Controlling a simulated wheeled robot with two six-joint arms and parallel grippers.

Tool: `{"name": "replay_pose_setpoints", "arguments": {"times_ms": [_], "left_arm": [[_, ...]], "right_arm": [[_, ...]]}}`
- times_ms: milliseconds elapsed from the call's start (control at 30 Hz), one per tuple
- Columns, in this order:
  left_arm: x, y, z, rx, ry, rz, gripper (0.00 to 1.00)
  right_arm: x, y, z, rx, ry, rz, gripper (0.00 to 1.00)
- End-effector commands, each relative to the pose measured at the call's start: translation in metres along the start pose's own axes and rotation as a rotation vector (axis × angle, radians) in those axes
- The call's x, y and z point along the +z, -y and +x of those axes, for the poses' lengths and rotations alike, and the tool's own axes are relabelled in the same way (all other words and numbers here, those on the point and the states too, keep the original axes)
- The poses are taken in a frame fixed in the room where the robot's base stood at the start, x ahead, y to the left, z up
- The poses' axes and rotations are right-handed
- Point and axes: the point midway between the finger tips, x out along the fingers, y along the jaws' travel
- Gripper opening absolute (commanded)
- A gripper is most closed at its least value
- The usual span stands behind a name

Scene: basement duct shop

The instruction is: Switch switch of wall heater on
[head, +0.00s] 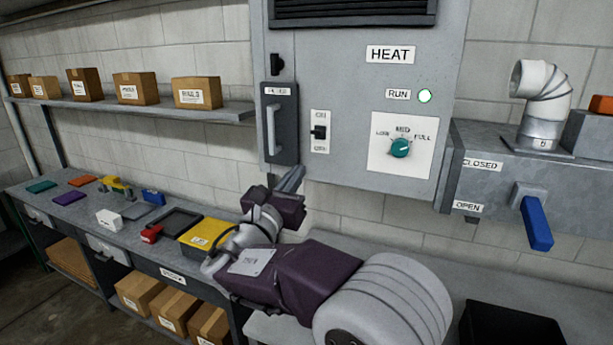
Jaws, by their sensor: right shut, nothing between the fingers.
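The wall heater (350,75) is a grey cabinet on the block wall, marked HEAT. Its switch (319,133) is a small black toggle on a white plate, with ON above and OFF below. I cannot clearly tell which way the toggle is thrown. A teal dial (400,148) marked LOW, MED, FULL sits to the right of the switch. My right gripper (291,179) is shut and empty, below and left of the switch plate, apart from the toggle. My left gripper is not in view.
A dark panel with a grey handle (272,130) is left of the switch. A duct box with a blue lever (536,223) is at right. A bench (75,213) with small parts and a shelf (130,110) of cartons run along the left wall.

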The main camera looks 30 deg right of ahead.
Motion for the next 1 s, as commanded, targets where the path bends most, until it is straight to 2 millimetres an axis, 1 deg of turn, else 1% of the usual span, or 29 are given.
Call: {"name": "replay_pose_setpoints", "arguments": {"times_ms": [33,100,233,700,767,833,867,900,933,967,1000], "left_arm": [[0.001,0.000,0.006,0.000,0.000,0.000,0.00],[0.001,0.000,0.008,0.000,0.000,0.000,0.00],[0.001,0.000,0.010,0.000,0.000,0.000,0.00],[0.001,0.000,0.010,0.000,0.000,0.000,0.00],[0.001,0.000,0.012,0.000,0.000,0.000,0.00],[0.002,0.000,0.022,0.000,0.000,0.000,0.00],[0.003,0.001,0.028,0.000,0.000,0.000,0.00],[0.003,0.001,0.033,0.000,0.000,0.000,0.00],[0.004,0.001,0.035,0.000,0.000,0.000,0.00],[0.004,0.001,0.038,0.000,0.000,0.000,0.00],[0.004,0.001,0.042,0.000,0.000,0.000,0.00]], "right_arm": [[-0.001,-0.001,-0.009,0.004,0.000,0.004,0.00],[0.002,-0.001,-0.018,0.002,0.000,0.002,0.00],[0.006,0.000,-0.026,0.001,0.001,0.001,0.00],[0.007,0.000,-0.027,-0.001,0.000,0.000,0.00],[0.004,0.003,-0.025,-0.009,0.000,-0.002,0.00],[-0.008,0.019,-0.015,-0.057,0.001,-0.009,0.00],[-0.017,0.032,-0.008,-0.090,-0.001,-0.022,0.00],[-0.036,0.051,-0.002,-0.138,-0.033,-0.046,0.00],[-0.054,0.065,0.000,-0.177,-0.079,-0.060,0.00],[-0.077,0.080,0.000,-0.214,-0.140,-0.071,0.00],[-0.109,0.100,-0.003,-0.264,-0.232,-0.067,0.00]]}}
